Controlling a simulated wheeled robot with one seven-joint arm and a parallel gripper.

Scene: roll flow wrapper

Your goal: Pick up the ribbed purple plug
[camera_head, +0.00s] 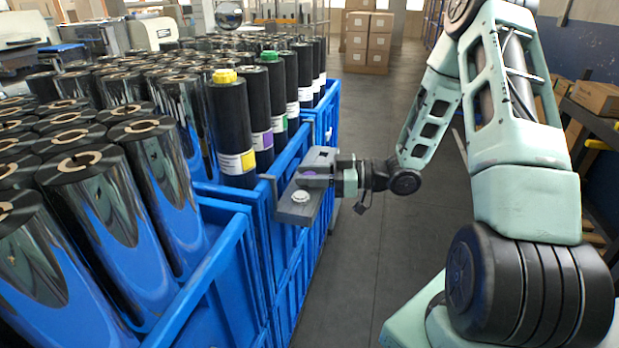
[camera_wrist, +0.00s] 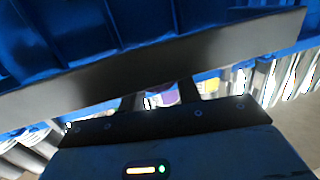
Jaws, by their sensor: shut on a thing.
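My gripper (camera_head: 306,186) is in the aisle beside the blue crates, a little above and to the right of their near rim. It is shut on the purple plug (camera_head: 309,172). Only a small purple patch of the plug shows; its ribs cannot be made out, and the jaws hide the rest. A wide grey bar crosses that view in front of the blue crate wall.
Blue crates (camera_head: 225,275) full of upright dark rolls (camera_head: 150,190) fill the left. Rolls with a yellow plug (camera_head: 224,76) and a green plug (camera_head: 268,56) stand near the gripper. Cardboard boxes (camera_head: 368,42) are at the back. The grey aisle floor (camera_head: 365,270) is clear.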

